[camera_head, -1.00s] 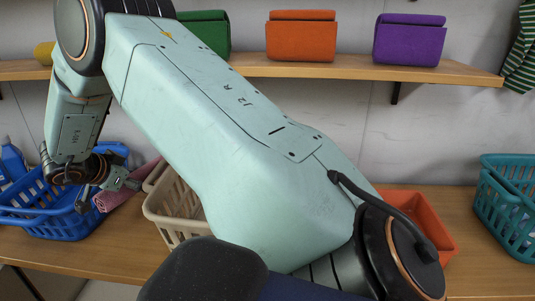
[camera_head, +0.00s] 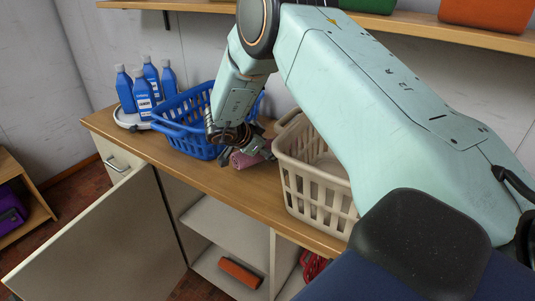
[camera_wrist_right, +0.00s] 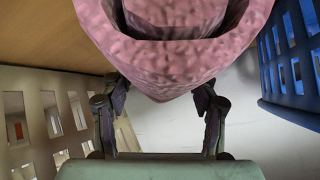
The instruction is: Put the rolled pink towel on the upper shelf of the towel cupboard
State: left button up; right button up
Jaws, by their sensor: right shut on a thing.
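The rolled pink towel (camera_head: 246,160) lies between the blue basket and the beige basket at the wooden counter. I cannot tell whether it touches the counter. My right gripper (camera_head: 252,150) is shut on it. In the right wrist view the towel (camera_wrist_right: 178,52) fills the top middle, its rolled end facing the camera, with a finger (camera_wrist_right: 163,100) on each side. The cupboard under the counter has its door (camera_head: 100,245) open. Its upper shelf (camera_head: 222,222) shows bare in the visible part. My left gripper is not in view.
The blue basket (camera_head: 172,135) and beige basket (camera_head: 310,185) flank the towel closely. Blue bottles (camera_head: 145,92) stand on a round tray at the counter's left end. An orange roll (camera_head: 240,273) lies low in the cupboard. The open door stands out to the left.

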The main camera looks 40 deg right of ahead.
jog(key=shift+f, duration=0.65)
jog(key=shift+w+f, duration=0.1)
jog(key=shift+f, duration=0.1)
jog(key=o, duration=1.4)
jog(key=shift+o, duration=0.7)
